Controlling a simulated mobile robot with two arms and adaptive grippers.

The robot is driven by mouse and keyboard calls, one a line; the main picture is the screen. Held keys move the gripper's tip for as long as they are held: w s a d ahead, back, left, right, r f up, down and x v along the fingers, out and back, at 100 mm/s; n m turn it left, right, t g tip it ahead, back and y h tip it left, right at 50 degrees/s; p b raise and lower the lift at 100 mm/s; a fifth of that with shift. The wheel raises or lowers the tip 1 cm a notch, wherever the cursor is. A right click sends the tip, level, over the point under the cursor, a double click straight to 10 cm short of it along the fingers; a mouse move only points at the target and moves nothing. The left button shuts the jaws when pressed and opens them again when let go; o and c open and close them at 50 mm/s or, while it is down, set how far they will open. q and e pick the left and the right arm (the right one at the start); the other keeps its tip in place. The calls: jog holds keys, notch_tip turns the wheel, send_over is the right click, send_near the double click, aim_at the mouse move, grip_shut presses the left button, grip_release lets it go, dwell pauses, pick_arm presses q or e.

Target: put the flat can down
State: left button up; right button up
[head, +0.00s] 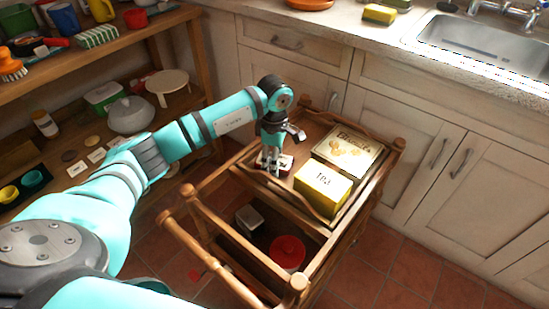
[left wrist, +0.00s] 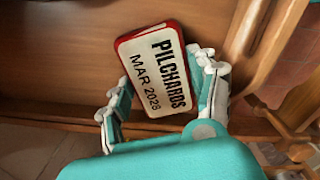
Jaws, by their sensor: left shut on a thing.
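In the head view the can (head: 286,162) shows partly behind my left gripper (head: 272,165), over the left part of the wooden trolley's top tray (head: 262,178). I cannot tell whether the can touches the tray. My right gripper is not in view.
A yellow tea box (head: 322,187) and a biscuit tin (head: 349,152) fill the right of the tray. The trolley's lower shelf holds a red round thing (head: 287,252) and a small tin (head: 249,218). Cabinets stand behind, and a loaded shelf unit (head: 150,125) stands left.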

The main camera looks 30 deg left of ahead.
pick_arm(q)
jog(key=o, duration=0.8)
jog(key=shift+f, duration=0.1)
jog(key=o, duration=0.5)
jog(key=shift+c, duration=0.2)
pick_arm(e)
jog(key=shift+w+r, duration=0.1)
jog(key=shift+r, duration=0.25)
pick_arm(q)
notch_tip(320, 180, up, 12)
jog(key=p, duration=0.1)
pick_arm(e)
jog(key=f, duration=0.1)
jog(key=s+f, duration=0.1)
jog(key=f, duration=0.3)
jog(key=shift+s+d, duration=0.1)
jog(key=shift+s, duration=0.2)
